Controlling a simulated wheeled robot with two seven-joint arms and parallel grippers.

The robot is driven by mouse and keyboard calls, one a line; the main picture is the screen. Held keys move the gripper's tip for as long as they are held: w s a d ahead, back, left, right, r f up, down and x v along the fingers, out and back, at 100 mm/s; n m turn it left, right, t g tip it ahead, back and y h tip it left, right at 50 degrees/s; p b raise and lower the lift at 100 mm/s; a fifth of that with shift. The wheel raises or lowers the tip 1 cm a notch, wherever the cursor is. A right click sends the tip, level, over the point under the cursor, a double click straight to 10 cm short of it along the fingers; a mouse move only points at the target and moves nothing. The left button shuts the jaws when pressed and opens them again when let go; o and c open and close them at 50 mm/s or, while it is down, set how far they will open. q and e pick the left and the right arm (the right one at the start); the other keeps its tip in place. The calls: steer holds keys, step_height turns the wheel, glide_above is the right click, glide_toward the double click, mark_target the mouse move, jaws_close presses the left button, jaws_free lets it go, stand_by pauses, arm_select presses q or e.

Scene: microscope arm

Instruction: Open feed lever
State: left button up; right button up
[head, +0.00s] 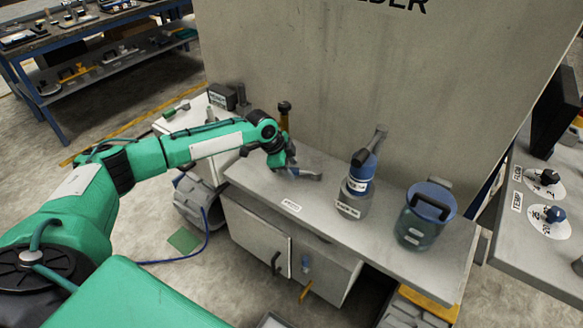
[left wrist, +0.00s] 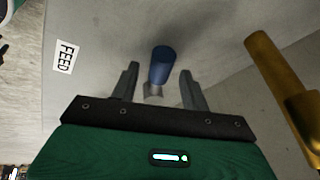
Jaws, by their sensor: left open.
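The feed lever shows in the left wrist view as a blue cylindrical handle (left wrist: 161,64) on a short grey base. A white label reading FEED (left wrist: 67,57) is to its left. My left gripper (left wrist: 160,72) is open, with one finger on each side of the handle and visible gaps to both. In the head view my left gripper (head: 300,172) is low over the left part of the grey bench top, and it largely hides the lever there. My right gripper is not in view.
A brass post (left wrist: 280,80) stands close to the right of my left gripper in the wrist view. A tall grey panel (head: 370,80) rises behind.

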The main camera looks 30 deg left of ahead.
arm_select(q)
steer(key=shift+w+d+f, duration=0.15)
steer(key=shift+f, duration=0.3)
steer(key=shift+c, duration=0.3)
jaws_close()
